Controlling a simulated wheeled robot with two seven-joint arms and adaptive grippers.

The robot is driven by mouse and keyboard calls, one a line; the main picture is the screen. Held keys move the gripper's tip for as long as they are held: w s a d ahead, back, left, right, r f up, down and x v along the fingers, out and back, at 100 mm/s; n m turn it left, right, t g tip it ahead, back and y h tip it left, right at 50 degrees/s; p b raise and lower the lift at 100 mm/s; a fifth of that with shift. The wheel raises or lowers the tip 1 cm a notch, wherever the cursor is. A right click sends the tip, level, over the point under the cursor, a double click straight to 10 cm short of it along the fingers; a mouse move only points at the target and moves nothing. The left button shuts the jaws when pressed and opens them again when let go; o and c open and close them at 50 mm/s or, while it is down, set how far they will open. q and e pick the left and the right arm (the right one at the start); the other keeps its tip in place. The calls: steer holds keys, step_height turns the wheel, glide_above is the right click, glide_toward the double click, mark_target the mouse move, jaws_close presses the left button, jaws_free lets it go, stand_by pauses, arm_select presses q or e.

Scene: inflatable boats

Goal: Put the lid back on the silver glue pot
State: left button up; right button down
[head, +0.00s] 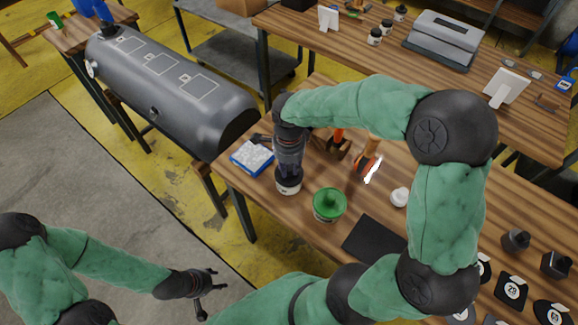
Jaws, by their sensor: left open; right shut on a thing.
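A small pot (288,187) with a pale silver-white side stands on the wooden bench near its front left edge. My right gripper (289,173) points down right over this pot, shut on what looks like its dark lid. The fingers hide most of the lid, so I cannot tell whether it sits on the rim or just above it. My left gripper (206,287) is open and empty, low over the floor at the left, well away from the bench.
A green-topped pot (328,204) stands close right of the silver pot. A blue-and-white packet (252,157) lies to the left. A small white item (400,196), an orange-handled tool (366,165) and a black mat (374,238) are further right. A grey boat tube (165,90) lies behind left.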

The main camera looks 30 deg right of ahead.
steer(key=c, duration=1)
jaws_free()
steer(key=o, duration=0.5)
steer(key=shift+r+p, duration=2.5)
steer(key=shift+r, duration=1.05)
steer(key=shift+c, duration=0.4)
